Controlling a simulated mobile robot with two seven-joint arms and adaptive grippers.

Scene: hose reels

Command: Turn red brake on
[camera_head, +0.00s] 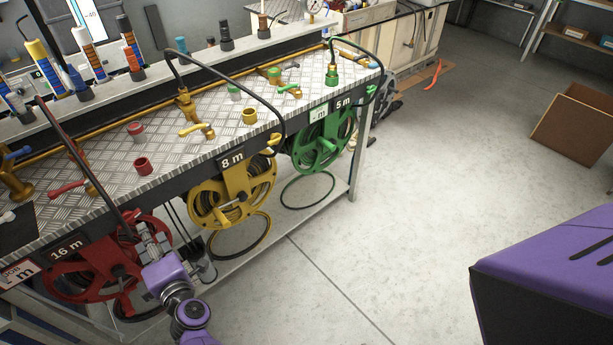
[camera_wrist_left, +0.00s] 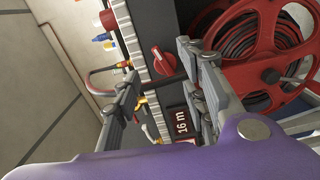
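The red hose reel (camera_head: 100,270) hangs under the bench edge at lower left, beside the 16 m label (camera_head: 66,250). In the left wrist view the reel (camera_wrist_left: 268,75) is at right. A red rotary knob with a bar handle, seemingly the red brake (camera_wrist_left: 162,62), sits on the dark front panel between reel and bench edge. My left gripper (camera_head: 150,238) is in front of the reel's right side. In the wrist view its fingers (camera_wrist_left: 158,80) are wide apart, with the knob seen between them and nothing held. Contact cannot be told. My right gripper is out of view.
A yellow reel (camera_head: 232,190) and a green reel (camera_head: 322,138) hang further along the bench. Hoses, valves and caps crowd the metal bench top (camera_head: 210,160). A lower shelf (camera_head: 305,215) runs beneath. A cardboard box (camera_head: 575,125) stands at right; the floor (camera_head: 420,190) between is clear.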

